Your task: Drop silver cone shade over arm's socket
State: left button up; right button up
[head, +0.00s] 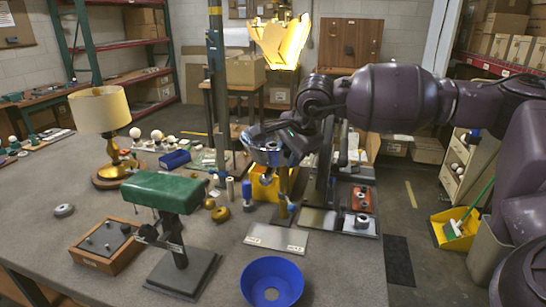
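The silver cone shade (263,153) is at the tip of my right gripper (283,133), near the back middle of the table in the head view. The gripper appears shut on the shade's upper edge, though its fingers are partly hidden. The shade is above a yellow stand-like part (264,186) on the table. The arm's socket is not clearly visible; the shade and my arm cover that area, and I cannot tell whether they touch. My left gripper is not in view.
A blue bowl-like shade (271,283) with a hole sits at the front. A green shade (163,191) stands on a dark post beside a wooden tray (98,262). A brass lamp (102,112) is at left. The grey table (335,275) is clear at front right.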

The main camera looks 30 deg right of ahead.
jog(key=v, duration=1)
jog(key=shift+s+r, duration=0.15)
jog(key=shift+r, duration=0.1)
jog(key=shift+f, duration=0.1)
